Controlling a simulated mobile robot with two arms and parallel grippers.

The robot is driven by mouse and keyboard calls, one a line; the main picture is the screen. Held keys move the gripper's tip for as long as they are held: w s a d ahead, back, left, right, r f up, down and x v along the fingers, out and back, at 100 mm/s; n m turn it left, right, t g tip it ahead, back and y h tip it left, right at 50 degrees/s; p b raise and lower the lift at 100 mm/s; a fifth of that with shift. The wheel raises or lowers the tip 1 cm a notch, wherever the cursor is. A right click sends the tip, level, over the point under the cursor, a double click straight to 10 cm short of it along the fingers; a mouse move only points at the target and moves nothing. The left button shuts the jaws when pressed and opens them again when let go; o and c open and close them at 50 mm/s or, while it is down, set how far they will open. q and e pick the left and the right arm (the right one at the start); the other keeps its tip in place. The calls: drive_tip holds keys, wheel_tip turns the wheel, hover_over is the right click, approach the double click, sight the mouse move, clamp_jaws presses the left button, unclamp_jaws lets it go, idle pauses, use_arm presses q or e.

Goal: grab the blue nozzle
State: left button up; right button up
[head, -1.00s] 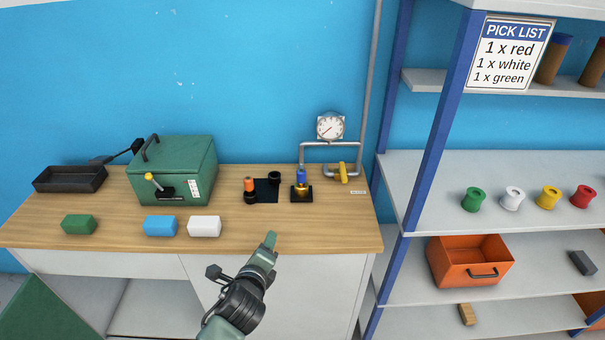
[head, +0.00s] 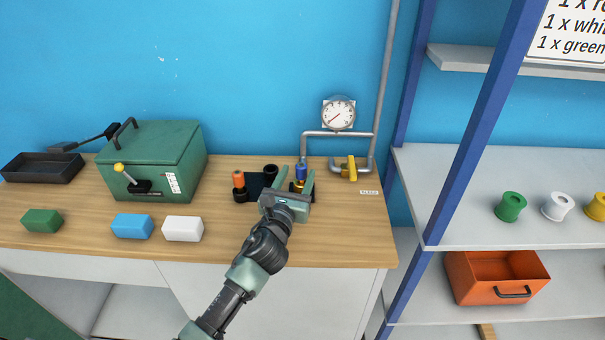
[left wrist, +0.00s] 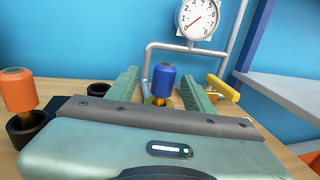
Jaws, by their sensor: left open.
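The blue nozzle (head: 301,172) stands upright on a brass fitting at the back of the wooden workbench (head: 340,240). It also shows in the left wrist view (left wrist: 164,82), between the two fingers. My left gripper (head: 294,178) is open, with its green fingers pointing at the nozzle, one to each side of it. I cannot tell from these views whether either finger touches it. The left gripper also shows in the left wrist view (left wrist: 163,92). The lower part of the fitting is mostly hidden behind the gripper. My right gripper is not in view.
An orange nozzle (head: 239,181) stands in a black holder left of my gripper. A yellow valve handle (head: 351,168) and grey pipe (head: 336,134) with a gauge (head: 339,113) are close on the right. A green box (head: 152,160) and small blocks lie farther left.

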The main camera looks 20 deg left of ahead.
sight(304, 164)
use_arm(q)
drive_tip(key=w, duration=0.5)
drive_tip(key=shift+w+d, duration=0.1)
drive_tip(key=shift+w, duration=0.2)
drive_tip(key=shift+s, duration=0.1)
clamp_jaws()
